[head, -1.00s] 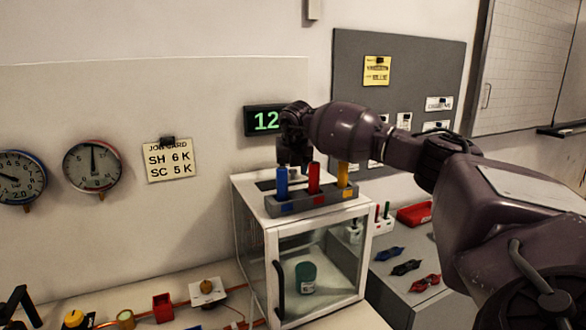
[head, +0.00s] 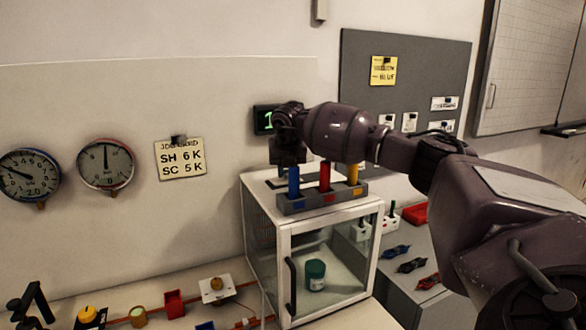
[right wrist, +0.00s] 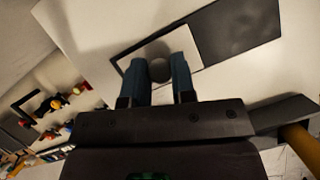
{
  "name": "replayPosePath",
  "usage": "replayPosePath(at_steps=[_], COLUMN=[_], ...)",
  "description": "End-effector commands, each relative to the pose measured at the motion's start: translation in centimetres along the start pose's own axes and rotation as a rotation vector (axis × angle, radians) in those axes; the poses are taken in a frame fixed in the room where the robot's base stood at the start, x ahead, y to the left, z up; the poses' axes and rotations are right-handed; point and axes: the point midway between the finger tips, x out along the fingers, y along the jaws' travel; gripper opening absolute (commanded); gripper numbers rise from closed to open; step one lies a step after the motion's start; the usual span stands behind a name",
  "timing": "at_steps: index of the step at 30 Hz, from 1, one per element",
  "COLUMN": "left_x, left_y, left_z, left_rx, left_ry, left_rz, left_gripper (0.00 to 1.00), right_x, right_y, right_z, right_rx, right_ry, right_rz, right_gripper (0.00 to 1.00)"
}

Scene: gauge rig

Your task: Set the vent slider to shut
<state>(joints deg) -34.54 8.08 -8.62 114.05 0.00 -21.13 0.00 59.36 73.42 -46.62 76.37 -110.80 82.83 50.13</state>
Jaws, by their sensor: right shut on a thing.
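The vent slider shows in the right wrist view as a pale plate (right wrist: 188,40) with a round grey knob (right wrist: 160,70), in a dark-edged slot. A dark grey stretch of the slot (right wrist: 240,27) lies bare to the right of the plate. My right gripper (right wrist: 159,75) is shut on the knob, one blue-grey finger on each side. In the head view my right gripper (head: 287,162) is over the top of the white glass-fronted cabinet (head: 254,192), behind the blue marker; its fingertips and the knob are hidden there. My left gripper is not in view.
A grey rack (head: 322,199) with blue, red and yellow uprights stands on the cabinet top, close in front of my gripper. A green-lidded jar (head: 315,275) is inside the cabinet. A lit display (head: 265,119) on the wall is partly covered by my gripper.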

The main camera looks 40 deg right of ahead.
Motion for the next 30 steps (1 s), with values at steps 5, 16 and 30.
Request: replayPosePath(at_steps=[5, 16, 30], left_x=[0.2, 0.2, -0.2], left_y=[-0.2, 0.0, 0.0], left_z=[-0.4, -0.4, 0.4], left_rx=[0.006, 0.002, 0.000], left_ry=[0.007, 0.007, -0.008], left_rz=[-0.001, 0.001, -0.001], left_gripper=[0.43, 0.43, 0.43], right_x=[-0.2, -0.2, -1.3], right_y=[0.6, 0.7, 0.5], right_z=[-0.1, -0.1, 0.0], right_rx=[-0.001, -0.003, 0.000], right_ry=[-0.002, -0.002, -0.003], right_rz=[0.002, 0.005, 0.001], right_gripper=[0.00, 0.44, 0.50])
